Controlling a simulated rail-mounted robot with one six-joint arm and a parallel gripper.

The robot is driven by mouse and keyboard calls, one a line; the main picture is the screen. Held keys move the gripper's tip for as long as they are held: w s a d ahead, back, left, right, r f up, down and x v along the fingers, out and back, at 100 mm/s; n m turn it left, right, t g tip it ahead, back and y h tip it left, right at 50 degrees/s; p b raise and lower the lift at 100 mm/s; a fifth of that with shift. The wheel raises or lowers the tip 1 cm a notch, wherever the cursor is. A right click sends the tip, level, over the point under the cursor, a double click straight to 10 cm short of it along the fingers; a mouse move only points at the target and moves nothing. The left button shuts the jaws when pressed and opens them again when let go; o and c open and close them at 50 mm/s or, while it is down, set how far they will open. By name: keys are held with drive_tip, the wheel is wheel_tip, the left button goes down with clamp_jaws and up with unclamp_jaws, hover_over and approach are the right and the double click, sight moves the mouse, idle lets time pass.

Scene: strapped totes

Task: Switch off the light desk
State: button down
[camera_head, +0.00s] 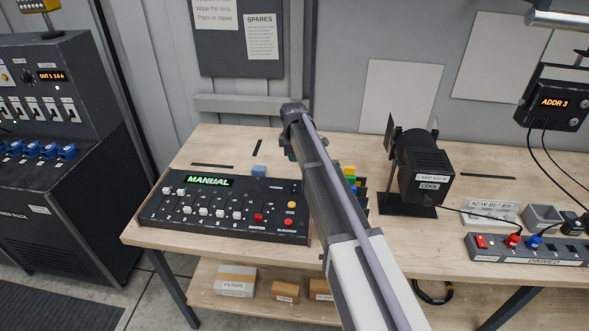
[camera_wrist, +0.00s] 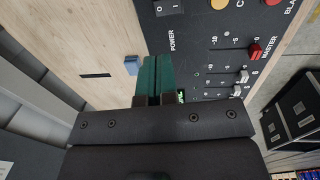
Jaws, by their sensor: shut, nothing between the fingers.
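The light desk (camera_head: 173,210) is a black console on the left of the wooden table. Its lit green display (camera_head: 209,181) reads MANUAL. It carries white faders, a red MASTER fader (camera_head: 258,218), a yellow button (camera_head: 291,205) and a red button (camera_head: 288,222). In the wrist view, a black rocker switch (camera_wrist: 168,8) marked O and I sits beside the word POWER at the top edge. My gripper (camera_wrist: 157,58) has teal fingers, shut and empty, near the desk's back edge. I cannot tell whether they touch it. In the head view my arm hides most of the gripper.
A small blue block (camera_head: 258,170) lies behind the desk. A lamp (camera_head: 421,168) stands right of my arm, with a power strip (camera_head: 525,248) beyond it. Coloured items (camera_head: 352,180) sit partly behind my arm. A dark rack (camera_head: 60,140) stands left of the table.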

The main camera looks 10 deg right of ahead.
sight(295, 185)
drive_tip(key=f+b, duration=0.4)
drive_tip(key=w+f+b, duration=0.1)
drive_tip(key=f+b, duration=0.3)
drive_tip(key=f, duration=0.1)
drive_tip(key=f+b, duration=0.4)
drive_tip(key=shift+w+d+f, duration=0.15)
drive_tip(key=shift+w+d, duration=0.1)
drive_tip(key=shift+w, duration=0.05)
